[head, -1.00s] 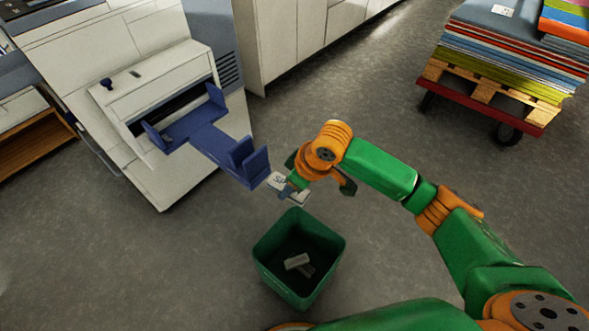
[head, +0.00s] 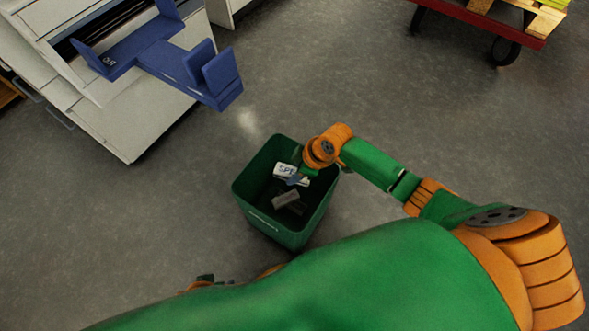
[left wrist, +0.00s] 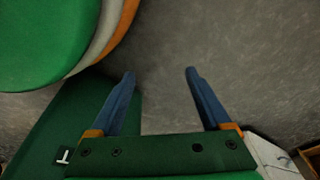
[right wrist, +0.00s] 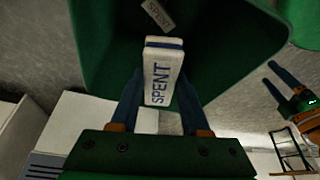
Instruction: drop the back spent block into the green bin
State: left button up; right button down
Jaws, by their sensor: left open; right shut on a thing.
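My right gripper (right wrist: 160,95) is shut on a white spent block (right wrist: 161,75) with blue "SPENT" lettering. In the head view this block (head: 287,170) is over the mouth of the green bin (head: 245,203), near its back edge. Whether it is below the rim is hard to tell. Another spent block (right wrist: 158,14) lies inside the bin; in the head view it is a greyish block (head: 286,199) on the bin floor. My left gripper (left wrist: 162,95) is open and empty over the floor, mostly hidden behind my own body in the head view.
A blue bracket-like holder (head: 170,62) juts from the white machine (head: 130,125) at the upper left. A red cart (head: 480,22) with a wooden pallet stands at the upper right. The grey floor around the bin is clear.

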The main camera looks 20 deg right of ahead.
jog(key=shift+f+b, duration=0.45)
jog(key=shift+f, duration=0.25)
pick_arm(q)
jog(key=shift+w+d+r, duration=0.2)
jog(key=shift+w+r, duration=0.25)
jog(key=shift+w+d+r, duration=0.2)
jog(key=shift+w+r, duration=0.2)
jog(key=shift+r, duration=0.05)
pick_arm(e)
jog(key=shift+c, duration=1.5)
grip_release()
jog(key=p+v, duration=0.4)
jog(key=v, duration=0.2)
jog(key=shift+r, duration=0.15)
jog(key=shift+s+d+r, duration=0.1)
jog(key=shift+s+r, duration=0.05)
jog(key=shift+r, duration=0.15)
pick_arm(q)
jog(key=s+f, duration=0.1)
jog(key=s+a+f, duration=0.1)
jog(key=s, duration=0.1)
jog(key=s+a+f, duration=0.1)
jog(key=shift+s+a, duration=0.15)
jog(key=shift+s, duration=0.15)
